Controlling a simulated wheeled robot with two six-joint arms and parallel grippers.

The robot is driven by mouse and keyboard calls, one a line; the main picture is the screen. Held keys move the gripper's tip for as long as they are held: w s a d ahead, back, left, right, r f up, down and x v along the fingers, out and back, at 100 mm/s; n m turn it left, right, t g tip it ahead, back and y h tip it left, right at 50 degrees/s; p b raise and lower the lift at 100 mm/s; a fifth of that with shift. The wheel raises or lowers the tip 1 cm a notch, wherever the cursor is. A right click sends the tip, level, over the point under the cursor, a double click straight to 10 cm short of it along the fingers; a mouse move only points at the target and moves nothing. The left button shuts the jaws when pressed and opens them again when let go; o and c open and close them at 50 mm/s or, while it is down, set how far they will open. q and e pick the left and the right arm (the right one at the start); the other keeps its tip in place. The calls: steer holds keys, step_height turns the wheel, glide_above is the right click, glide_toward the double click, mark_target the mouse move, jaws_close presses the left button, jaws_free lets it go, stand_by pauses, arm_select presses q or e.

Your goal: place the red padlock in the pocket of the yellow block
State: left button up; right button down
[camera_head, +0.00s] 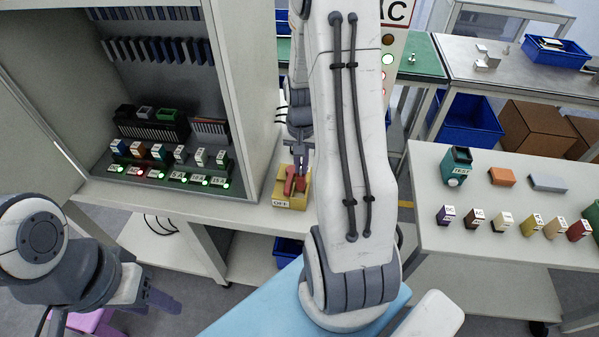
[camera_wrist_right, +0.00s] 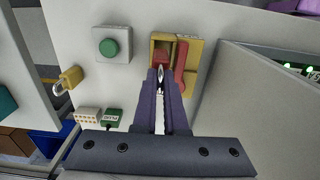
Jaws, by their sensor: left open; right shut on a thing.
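The yellow block (camera_head: 293,203) with an OFF label stands on the bench below the cabinet. It also shows in the right wrist view (camera_wrist_right: 187,85), with a red lever (camera_wrist_right: 181,62) on one side and an open pocket on the other. My right gripper (camera_wrist_right: 161,76) is shut on the silver shackle of the red padlock (camera_wrist_right: 159,52). The padlock's red body is at the pocket, within its outline; how deep it sits cannot be told. In the head view my right gripper (camera_head: 300,162) is just above the block. My left gripper (camera_head: 155,300) is open and empty at lower left.
In the wrist view a yellow padlock (camera_wrist_right: 70,76), a green button box (camera_wrist_right: 111,43) and small connectors (camera_wrist_right: 112,117) are on the bench. The cabinet (camera_head: 262,100) wall stands close beside the block. A side table (camera_head: 440,240) holds several small blocks.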

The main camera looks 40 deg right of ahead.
mark_target(299, 176)
steer(key=shift+w+a+f, duration=0.15)
steer(key=shift+w+f, duration=0.05)
steer(key=shift+f+p, duration=0.4)
steer(key=shift+f, duration=1.55)
steer(key=shift+f, duration=0.15)
steer(key=c, duration=1)
jaws_free()
step_height(299, 176, up, 12)
steer(key=shift+r+b, duration=0.15)
steer(key=shift+b, duration=0.55)
